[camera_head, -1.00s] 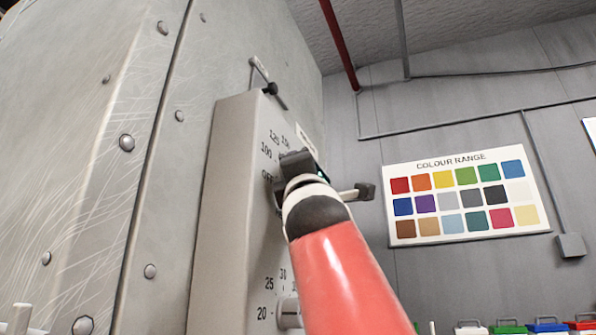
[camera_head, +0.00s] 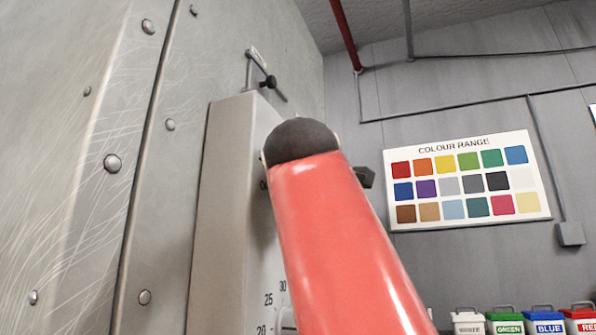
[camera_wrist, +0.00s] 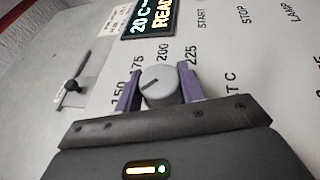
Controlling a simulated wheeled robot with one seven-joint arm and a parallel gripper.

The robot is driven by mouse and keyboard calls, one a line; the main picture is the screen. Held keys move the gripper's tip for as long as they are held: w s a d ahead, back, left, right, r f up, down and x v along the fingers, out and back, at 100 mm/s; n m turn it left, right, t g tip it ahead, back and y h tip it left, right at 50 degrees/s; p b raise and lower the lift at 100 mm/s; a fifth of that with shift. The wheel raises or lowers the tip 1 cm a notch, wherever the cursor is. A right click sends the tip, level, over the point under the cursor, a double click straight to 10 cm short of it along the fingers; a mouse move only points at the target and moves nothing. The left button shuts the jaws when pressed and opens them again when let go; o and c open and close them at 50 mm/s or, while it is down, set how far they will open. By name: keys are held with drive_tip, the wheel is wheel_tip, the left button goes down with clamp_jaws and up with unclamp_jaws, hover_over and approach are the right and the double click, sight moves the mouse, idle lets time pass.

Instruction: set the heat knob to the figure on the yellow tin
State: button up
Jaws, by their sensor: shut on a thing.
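The heat knob (camera_wrist: 158,84) is a round grey knob with a dark pointer line, seen in the wrist view. Figures 150, 175, 200 and 225 are printed around it on the pale panel. My gripper (camera_wrist: 160,76) is shut on the knob, with one purple finger on each side. The pointer line is slanted; I cannot tell for sure which figure it marks. In the head view my red arm hides the knob and gripper. No yellow tin shows in either view.
The control box (camera_head: 228,190) stands out from the riveted metal wall. A display (camera_wrist: 152,18) reads 20 C and part of READY. A small lever (camera_head: 267,82) is above the box. A colour chart (camera_head: 461,217) hangs behind. White (camera_head: 468,323), green, blue and red tins stand lower right.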

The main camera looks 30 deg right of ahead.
idle(0.6)
drive_tip(key=o, duration=1)
drive_tip(key=b+v, duration=0.2)
drive_tip(key=v, duration=0.5)
drive_tip(key=shift+s+a, duration=0.2)
drive_tip(key=shift+s, duration=0.15)
